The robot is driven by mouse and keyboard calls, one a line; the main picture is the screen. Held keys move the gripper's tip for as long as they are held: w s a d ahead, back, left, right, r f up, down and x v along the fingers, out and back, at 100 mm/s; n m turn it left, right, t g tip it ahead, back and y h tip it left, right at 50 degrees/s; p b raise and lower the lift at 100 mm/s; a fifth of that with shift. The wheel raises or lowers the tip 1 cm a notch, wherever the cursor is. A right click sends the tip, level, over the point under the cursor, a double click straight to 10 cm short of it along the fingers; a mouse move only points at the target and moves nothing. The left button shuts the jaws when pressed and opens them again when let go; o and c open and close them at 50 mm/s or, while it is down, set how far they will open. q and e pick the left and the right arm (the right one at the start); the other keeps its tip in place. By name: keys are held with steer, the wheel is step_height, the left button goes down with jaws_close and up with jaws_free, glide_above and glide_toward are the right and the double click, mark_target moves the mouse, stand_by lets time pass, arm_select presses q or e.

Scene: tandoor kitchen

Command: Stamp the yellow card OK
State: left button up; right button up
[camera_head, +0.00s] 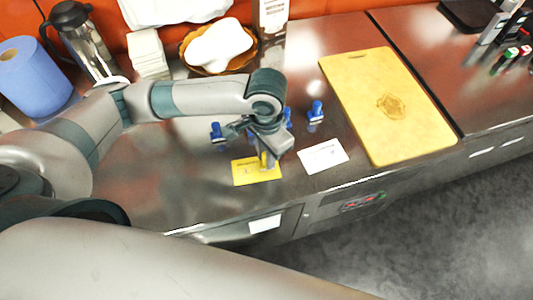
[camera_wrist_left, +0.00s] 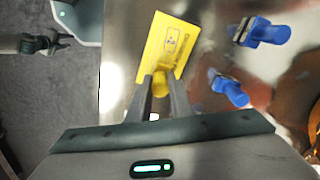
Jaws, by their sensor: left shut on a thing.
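The yellow card (camera_head: 245,174) lies flat near the counter's front edge, and its dark print shows in the left wrist view (camera_wrist_left: 172,42). My left gripper (camera_head: 264,158) points down over the card, shut on a small yellow thing that looks like a stamp (camera_wrist_left: 160,84). Its underside is hidden, so I cannot tell whether it touches the card. Blue stamps stand nearby: one to the left (camera_head: 217,133), one to the right (camera_head: 316,112), one partly behind the gripper (camera_head: 288,116). My right gripper (camera_wrist_left: 52,42) shows small at the left wrist view's edge; its opening is unclear.
A white card (camera_head: 323,156) lies right of the yellow one. A yellow cutting board (camera_head: 385,100) lies further right. Behind are a basket (camera_head: 190,58) with a white cloth, a napkin stack (camera_head: 148,52), a glass press jug (camera_head: 85,45) and a blue paper roll (camera_head: 38,75).

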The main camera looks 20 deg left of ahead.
arm_select(q)
steer(key=shift+f, duration=0.1)
steer(key=shift+f, duration=0.2)
stand_by(0.9)
steer(key=shift+s, duration=0.1)
stand_by(0.8)
steer(key=shift+f+p, duration=0.15)
steer(key=shift+p, duration=0.45)
stand_by(0.9)
stand_by(0.6)
step_height(320, 180, up, 4)
steer(key=p, duration=0.5)
steer(key=shift+r+p, duration=1.65)
steer(key=shift+p, duration=0.55)
